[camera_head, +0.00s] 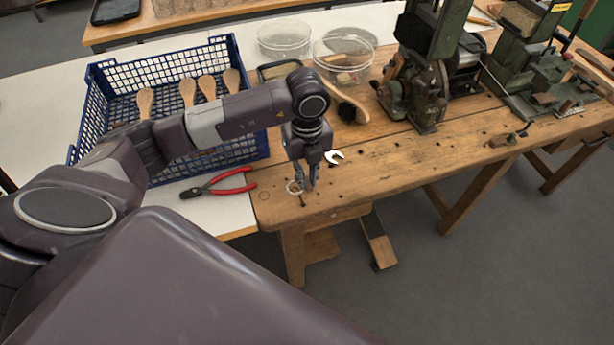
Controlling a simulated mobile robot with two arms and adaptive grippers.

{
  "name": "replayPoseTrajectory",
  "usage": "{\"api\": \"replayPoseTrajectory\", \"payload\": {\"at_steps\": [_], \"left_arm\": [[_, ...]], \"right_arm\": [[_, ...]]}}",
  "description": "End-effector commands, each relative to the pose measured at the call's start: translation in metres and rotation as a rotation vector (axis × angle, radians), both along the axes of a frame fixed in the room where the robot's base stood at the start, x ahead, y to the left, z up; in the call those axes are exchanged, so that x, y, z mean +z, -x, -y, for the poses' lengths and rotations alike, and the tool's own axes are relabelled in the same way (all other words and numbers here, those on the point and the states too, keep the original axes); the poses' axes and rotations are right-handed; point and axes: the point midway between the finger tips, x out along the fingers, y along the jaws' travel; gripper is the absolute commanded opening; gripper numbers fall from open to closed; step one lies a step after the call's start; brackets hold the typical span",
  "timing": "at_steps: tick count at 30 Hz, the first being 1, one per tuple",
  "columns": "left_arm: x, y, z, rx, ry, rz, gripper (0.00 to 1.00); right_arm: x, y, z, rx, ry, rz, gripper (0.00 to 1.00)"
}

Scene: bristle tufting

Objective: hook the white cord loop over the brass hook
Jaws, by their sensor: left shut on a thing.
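My left gripper (310,186) points down over the near left corner of the wooden bench. The gripper hides part of the loop, and I cannot tell whether the loop touches the bench top. I cannot make out the brass hook; it is hidden or too small here. My right gripper is not in view.
Red-handled pliers (220,184) lie left of the gripper. A blue crate (212,160) holds several wooden brush handles. A green machine (425,85) stands farther right. The bench's front edge is close.

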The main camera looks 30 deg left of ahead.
Motion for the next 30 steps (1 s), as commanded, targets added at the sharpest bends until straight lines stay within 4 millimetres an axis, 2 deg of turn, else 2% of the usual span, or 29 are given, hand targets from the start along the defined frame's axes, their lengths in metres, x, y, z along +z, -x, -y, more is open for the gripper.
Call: {"api": "replayPoseTrajectory", "payload": {"at_steps": [30], "left_arm": [[-0.028,0.002,0.001,0.000,-0.003,-0.005,0.00]], "right_arm": [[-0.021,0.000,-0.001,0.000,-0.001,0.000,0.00]]}}
